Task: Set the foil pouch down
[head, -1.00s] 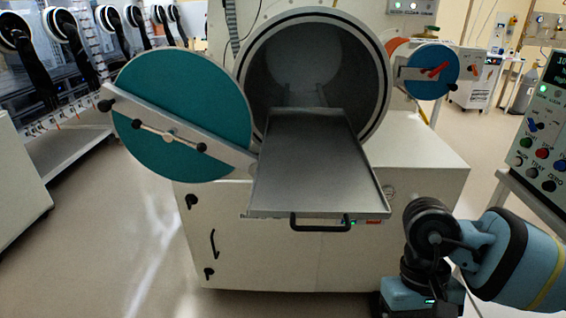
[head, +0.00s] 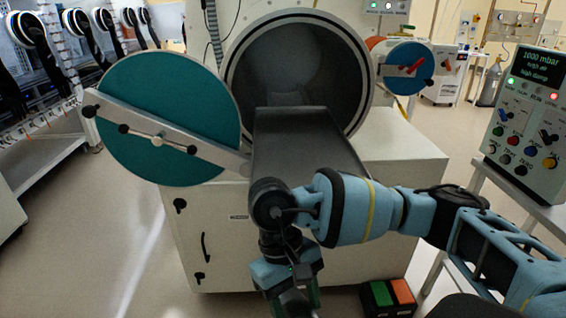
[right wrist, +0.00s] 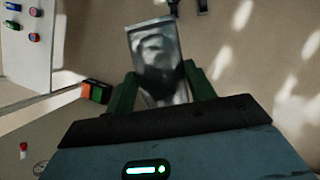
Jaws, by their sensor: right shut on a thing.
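The silvery foil pouch (right wrist: 155,45) is between the green fingers of my right gripper (right wrist: 160,78) in the right wrist view. The gripper is shut on it, and floor shows behind it. In the head view the right gripper (head: 299,301) points down at the bottom edge, in front of the white cabinet. The pouch cannot be made out there. The dark sliding tray (head: 300,135) sticks out of the open round chamber (head: 290,75). My right arm hides its near part. My left gripper is not in view.
The teal round door (head: 165,100) stands open left of the tray. A green and orange pedal box (head: 390,298) is on the floor at right. A control panel (head: 530,115) on a stand is farther right. The visible tray surface is bare.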

